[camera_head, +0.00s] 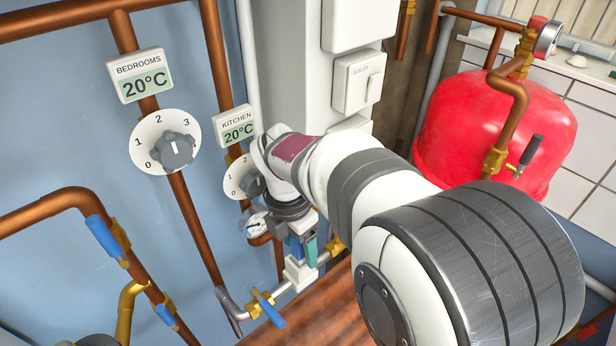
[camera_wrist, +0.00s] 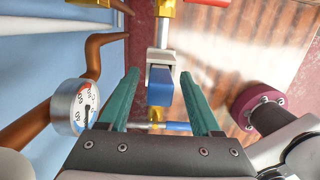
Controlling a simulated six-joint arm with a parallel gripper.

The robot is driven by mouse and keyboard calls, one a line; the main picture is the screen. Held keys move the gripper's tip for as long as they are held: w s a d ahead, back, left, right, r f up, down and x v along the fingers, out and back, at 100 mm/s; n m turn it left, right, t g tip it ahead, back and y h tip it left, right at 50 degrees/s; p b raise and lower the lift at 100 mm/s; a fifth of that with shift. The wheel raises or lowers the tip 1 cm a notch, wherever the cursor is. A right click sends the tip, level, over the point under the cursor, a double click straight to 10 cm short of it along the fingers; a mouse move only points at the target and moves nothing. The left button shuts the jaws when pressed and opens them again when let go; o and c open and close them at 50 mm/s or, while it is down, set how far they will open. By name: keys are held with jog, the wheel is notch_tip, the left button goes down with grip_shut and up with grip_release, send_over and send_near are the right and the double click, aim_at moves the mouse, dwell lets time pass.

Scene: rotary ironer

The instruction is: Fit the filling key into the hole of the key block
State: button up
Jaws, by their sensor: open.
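In the wrist view, a blue piece, which looks like the filling key (camera_wrist: 159,93), stands at a white block, which looks like the key block (camera_wrist: 160,57). My gripper (camera_wrist: 160,76) is open, with one teal finger on each side of the blue piece and a visible gap at each side. In the head view, my gripper (camera_head: 303,250) points down over the white block (camera_head: 299,274), and the blue key (camera_head: 296,248) shows beside the teal finger. I cannot tell how far the key sits in the block; the hole is hidden.
A pressure gauge (camera_wrist: 85,106) is close to the left finger. A brass valve with a blue lever (camera_head: 267,308) lies on the pipe left of the block. A red vessel (camera_head: 497,128) stands at the right. Copper pipes run down the blue wall.

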grip_shut()
dwell(0.3)
